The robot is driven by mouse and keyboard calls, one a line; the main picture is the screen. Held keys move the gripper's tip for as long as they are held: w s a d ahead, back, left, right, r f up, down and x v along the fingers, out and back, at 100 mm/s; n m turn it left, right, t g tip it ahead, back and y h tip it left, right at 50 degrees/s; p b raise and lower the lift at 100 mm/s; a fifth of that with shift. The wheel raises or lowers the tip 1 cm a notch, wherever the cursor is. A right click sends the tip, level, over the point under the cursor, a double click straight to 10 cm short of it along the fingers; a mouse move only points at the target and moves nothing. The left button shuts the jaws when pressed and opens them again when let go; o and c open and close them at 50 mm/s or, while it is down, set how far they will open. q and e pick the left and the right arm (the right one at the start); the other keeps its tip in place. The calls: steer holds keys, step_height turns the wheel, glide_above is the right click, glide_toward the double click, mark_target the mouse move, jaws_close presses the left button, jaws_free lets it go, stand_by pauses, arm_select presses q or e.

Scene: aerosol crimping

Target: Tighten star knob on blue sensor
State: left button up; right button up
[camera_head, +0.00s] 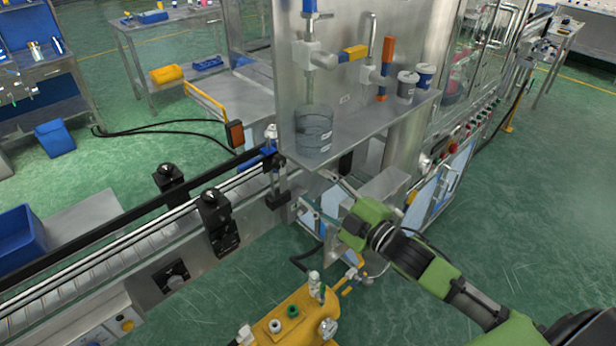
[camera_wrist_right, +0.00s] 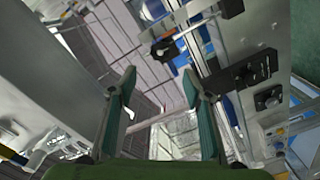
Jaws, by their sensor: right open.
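A small blue part that looks like the blue sensor (camera_head: 268,151) sits on a bracket at the conveyor's right end. A star knob on it is too small to make out. My right gripper (camera_head: 312,192) is just right of and below this bracket, under the shelf, apart from the blue part. In the right wrist view the gripper (camera_wrist_right: 158,82) has its two teal-lined fingers spread with nothing between them. A black clamp (camera_wrist_right: 165,48) with a silver rod and blue bits lies beyond the fingertips there. My left gripper is not in view.
The conveyor (camera_head: 130,245) carries black brackets (camera_head: 212,205) on its side rail. A steel shelf (camera_head: 370,125) with a clear container (camera_head: 313,138) overhangs near my gripper. A yellow tank (camera_head: 290,315) with valves stands below. Green floor is open at the right.

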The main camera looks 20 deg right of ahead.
steer(key=shift+f, duration=0.15)
steer(key=s+d+f+m+g+h+b, duration=0.1)
steer(key=d+f+m+g+h, duration=0.15)
steer(key=f, duration=0.85)
steer(key=s+d+f+m+g+h+b, duration=0.1)
steer(key=d+f+m+h, duration=0.2)
steer(key=f, duration=0.8)
steer(key=s+d+f+m+g, duration=0.15)
steer(key=s+f, duration=0.25)
steer(key=f, duration=0.5)
steer(key=s+d+f+m+g, duration=0.15)
steer(key=s+f, duration=0.25)
steer(key=f, duration=0.5)
steer(key=s+a+f+m+g+b, duration=0.25)
steer(key=s+f+g, duration=0.25)
steer(key=s+f, duration=1.3)
steer(key=s+a+f+g, duration=0.2)
steer(key=s+a+f, duration=0.1)
steer(key=s, duration=0.7)
steer(key=s+a+f+m+g+b, duration=0.1)
steer(key=s+a+f, duration=0.3)
steer(key=s, duration=0.6)
steer(key=shift+s+f+m+g+h, duration=0.2)
steer(key=shift+f+m+g+h, duration=0.15)
steer(key=shift+f+g, duration=0.4)
steer(key=shift+c, duration=0.3)
